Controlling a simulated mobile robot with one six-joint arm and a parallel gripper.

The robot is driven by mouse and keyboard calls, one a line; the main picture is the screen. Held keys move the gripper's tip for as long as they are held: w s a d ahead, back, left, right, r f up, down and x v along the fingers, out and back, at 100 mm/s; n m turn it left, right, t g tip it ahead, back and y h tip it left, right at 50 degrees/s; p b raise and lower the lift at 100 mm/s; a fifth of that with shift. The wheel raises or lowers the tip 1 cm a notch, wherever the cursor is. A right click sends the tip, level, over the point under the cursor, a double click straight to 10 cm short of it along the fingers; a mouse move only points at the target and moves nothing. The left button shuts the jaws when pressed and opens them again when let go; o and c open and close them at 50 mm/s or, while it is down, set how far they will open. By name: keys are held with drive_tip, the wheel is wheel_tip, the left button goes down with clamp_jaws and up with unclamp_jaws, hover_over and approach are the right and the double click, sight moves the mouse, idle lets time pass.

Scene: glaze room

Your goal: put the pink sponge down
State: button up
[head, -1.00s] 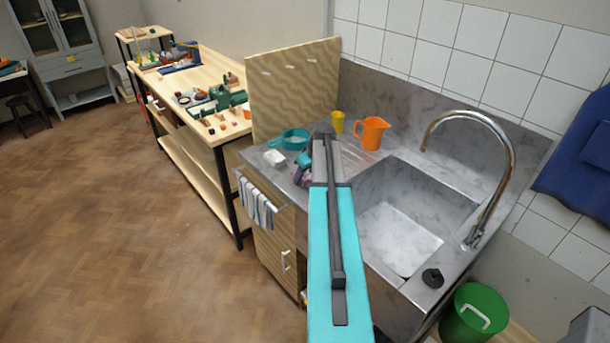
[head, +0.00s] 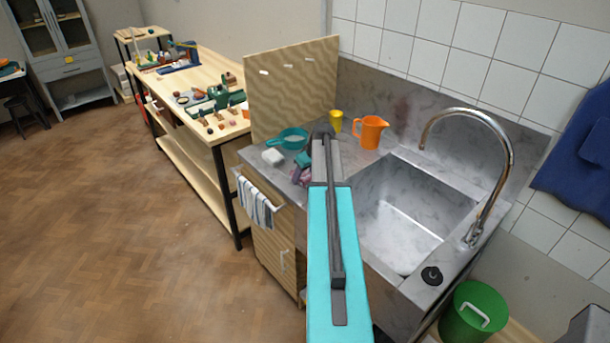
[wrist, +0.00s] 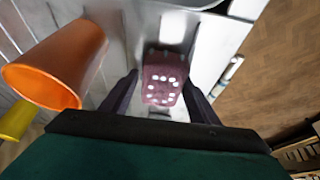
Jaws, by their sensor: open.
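The pink sponge (wrist: 162,75), dark pink with pale spots, lies between the two dark fingers of my gripper (wrist: 160,82) in the wrist view. The fingers are open, with a gap on each side of the sponge. In the head view the sponge (head: 300,177) shows as a small pink patch at the front left of the sink counter, partly covered by my gripper and arm. It appears to rest on the counter, though its underside is hidden.
An orange jug (head: 370,132) and a yellow cup (head: 336,121) stand behind my arm. A teal strainer (head: 290,139) and a white block (head: 273,156) lie to the left. The sink basin (head: 405,215) is to the right, under a curved tap (head: 505,150).

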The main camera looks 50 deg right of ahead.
drive_tip(key=shift+a+f, duration=0.3)
drive_tip(key=shift+a, duration=0.15)
drive_tip(key=shift+r+p, duration=0.15)
drive_tip(key=shift+p, duration=0.15)
drive_tip(key=shift+s+r+b, duration=0.15)
drive_tip(key=shift+r+b, duration=0.15)
drive_tip(key=shift+r, duration=0.2)
drive_tip(key=b+v, duration=0.3)
drive_tip(key=v, duration=0.8)
drive_tip(key=shift+d+r+b, duration=0.3)
drive_tip(key=shift+b, duration=0.05)
drive_tip(key=shift+a+f, duration=0.1)
